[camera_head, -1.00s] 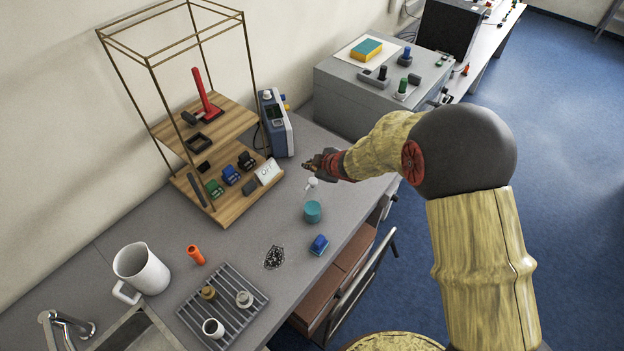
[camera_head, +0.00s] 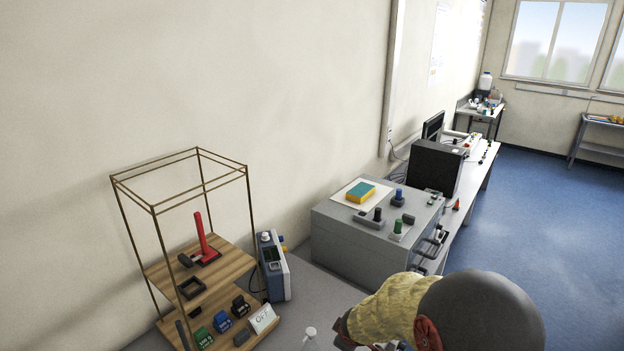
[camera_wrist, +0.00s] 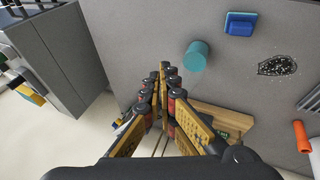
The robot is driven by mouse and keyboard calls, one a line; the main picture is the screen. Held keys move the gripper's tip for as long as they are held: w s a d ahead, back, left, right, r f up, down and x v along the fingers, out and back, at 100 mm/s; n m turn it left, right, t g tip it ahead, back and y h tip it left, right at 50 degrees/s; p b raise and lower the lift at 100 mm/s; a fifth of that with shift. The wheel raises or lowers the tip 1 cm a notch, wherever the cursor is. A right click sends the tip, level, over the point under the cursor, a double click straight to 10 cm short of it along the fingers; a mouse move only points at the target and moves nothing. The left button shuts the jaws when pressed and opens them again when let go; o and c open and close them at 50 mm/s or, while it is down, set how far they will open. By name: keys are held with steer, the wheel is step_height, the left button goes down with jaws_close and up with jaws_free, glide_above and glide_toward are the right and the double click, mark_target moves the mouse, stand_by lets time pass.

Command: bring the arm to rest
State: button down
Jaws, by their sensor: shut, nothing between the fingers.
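My arm (camera_head: 480,310) shows at the bottom right of the head view, with its end cut off by the lower picture edge. In the wrist view my gripper (camera_wrist: 163,72) is shut and empty, its fingertips together above the grey bench top (camera_wrist: 150,30). A teal cylinder (camera_wrist: 196,56) stands on the bench just beyond and to the right of the fingertips, apart from them. A blue block (camera_wrist: 240,24) lies farther off at the upper right.
A wooden shelf rack (camera_head: 200,283) with a red stand (camera_head: 204,242) is at left. A grey cabinet (camera_head: 345,245) stands behind my arm. A blue-and-grey device (camera_head: 274,268) is between them. An orange tube (camera_wrist: 301,136) lies right in the wrist view. Blue floor is open at right.

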steer(key=s+d+r+m+g+h+b, duration=0.1)
steer(key=s+d+r+m+b, duration=0.2)
steer(key=s, duration=0.5)
steer(key=s+d+r+m+g+h+b, duration=0.1)
steer(key=s+d+r+m+g+b, duration=0.15)
steer(key=s+d+b, duration=0.35)
steer(key=s+f+m+t+y+b, duration=0.1)
steer(key=s+m+b, duration=0.5)
steer(key=s+b, duration=1)
steer(key=shift+s+d+f+t+y, duration=0.3)
steer(key=shift+s+f+t, duration=0.15)
steer(key=shift+s+t, duration=0.55)
